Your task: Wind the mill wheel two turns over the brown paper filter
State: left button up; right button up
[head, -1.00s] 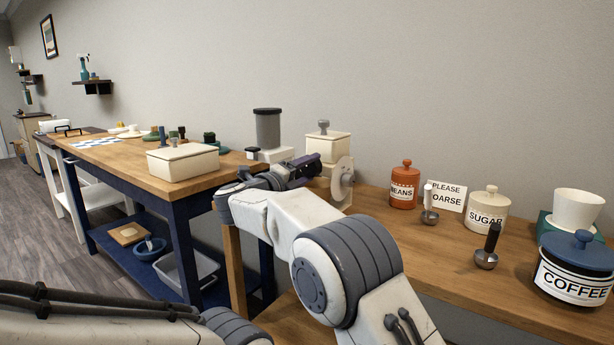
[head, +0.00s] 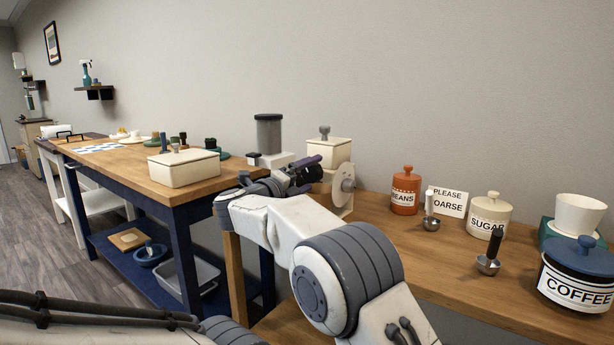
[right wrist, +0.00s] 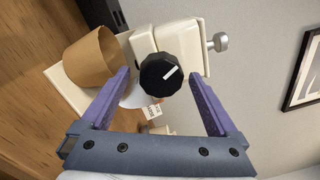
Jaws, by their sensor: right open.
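The mill (head: 328,153) is a cream box with a grey knob on its lid, on the wooden counter. Its pale mill wheel (head: 347,178) is upright on the mill's right side in the head view. In the right wrist view the mill (right wrist: 192,38) appears sideways, with a black dial (right wrist: 160,75) bearing a white mark. My left gripper is out of view.
An orange beans canister (head: 405,190), a sign (head: 448,202), a sugar canister (head: 488,216), scoops and a coffee canister (head: 575,272) stand right of the mill. A cream box (head: 184,167) is on the blue-legged table to the left.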

jog(key=v, duration=1)
jog(key=shift+s+p, duration=0.15)
jog(key=shift+p, duration=0.2)
